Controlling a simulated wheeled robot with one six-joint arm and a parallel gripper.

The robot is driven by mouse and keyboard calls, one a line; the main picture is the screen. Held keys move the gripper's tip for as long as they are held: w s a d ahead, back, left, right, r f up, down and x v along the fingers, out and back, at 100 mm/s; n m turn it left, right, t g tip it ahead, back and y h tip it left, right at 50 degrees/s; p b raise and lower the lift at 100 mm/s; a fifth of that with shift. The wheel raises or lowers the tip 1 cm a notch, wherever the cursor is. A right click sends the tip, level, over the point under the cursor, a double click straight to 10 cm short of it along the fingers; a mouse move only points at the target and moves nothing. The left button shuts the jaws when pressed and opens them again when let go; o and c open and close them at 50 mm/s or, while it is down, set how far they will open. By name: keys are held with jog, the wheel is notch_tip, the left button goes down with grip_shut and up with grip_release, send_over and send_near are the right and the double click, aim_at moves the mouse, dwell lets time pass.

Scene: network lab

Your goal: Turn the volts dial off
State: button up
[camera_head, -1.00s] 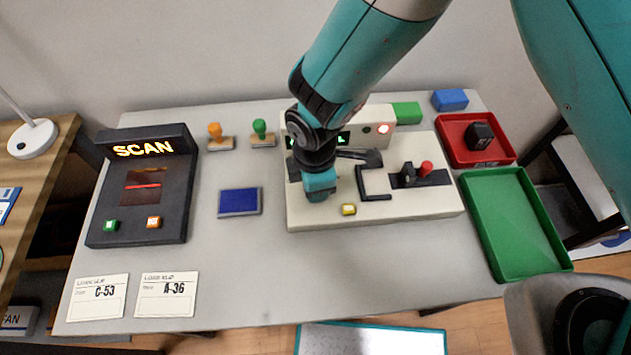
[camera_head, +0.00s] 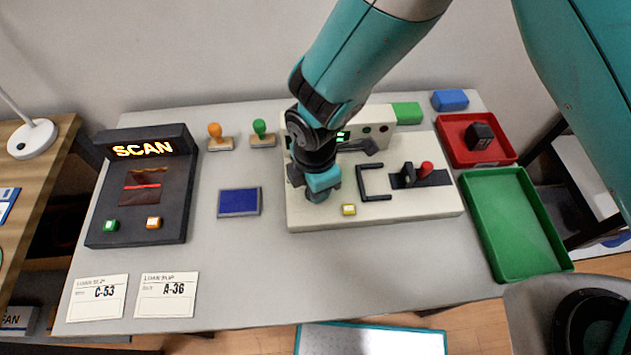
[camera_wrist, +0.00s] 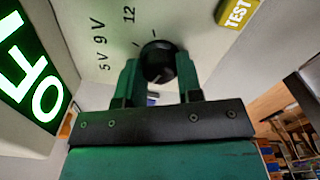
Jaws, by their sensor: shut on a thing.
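The volts dial (camera_wrist: 158,62) is a round black knob on the cream panel, with 5V, 9V and 12 printed around it in the wrist view. My gripper (camera_wrist: 160,75) is shut on the dial, one green finger on each side. In the head view my gripper (camera_head: 319,192) points down at the left part of the cream test unit (camera_head: 420,215) and hides the dial. A lit green display (camera_wrist: 30,75) at the left of the wrist view shows characters like "OF", cut off by the frame. I cannot tell exactly where the dial's pointer aims.
A yellow TEST button (camera_head: 348,210), a black U-shaped bracket (camera_head: 364,185) and a red-topped lever (camera_head: 426,168) are on the unit, right of my gripper. A green tray (camera_head: 515,225) and a red tray (camera_head: 450,145) stand farther right. A blue pad (camera_head: 239,202) lies left.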

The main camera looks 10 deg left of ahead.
jog(key=o, duration=0.9)
notch_tip(320, 180, up, 18)
jog(key=shift+f+b, duration=0.25)
jog(key=shift+b, duration=0.25)
jog(key=s+d+r+m+y, duration=0.1)
jog(key=s+d+r+m, duration=0.2)
jog(key=d+m, duration=0.2)
jog(key=s+d+r+m+y, duration=0.1)
jog(key=s+d+r+m, duration=0.2)
jog(key=d+m, duration=0.3)
jog(key=s+d+r+m+y, duration=0.2)
jog(key=s+d+r+m, duration=0.1)
jog(key=d+m, duration=0.3)
jog(key=shift+s+d+r, duration=0.4)
jog(key=shift+d+r, duration=0.25)
jog(key=shift+d, duration=0.05)
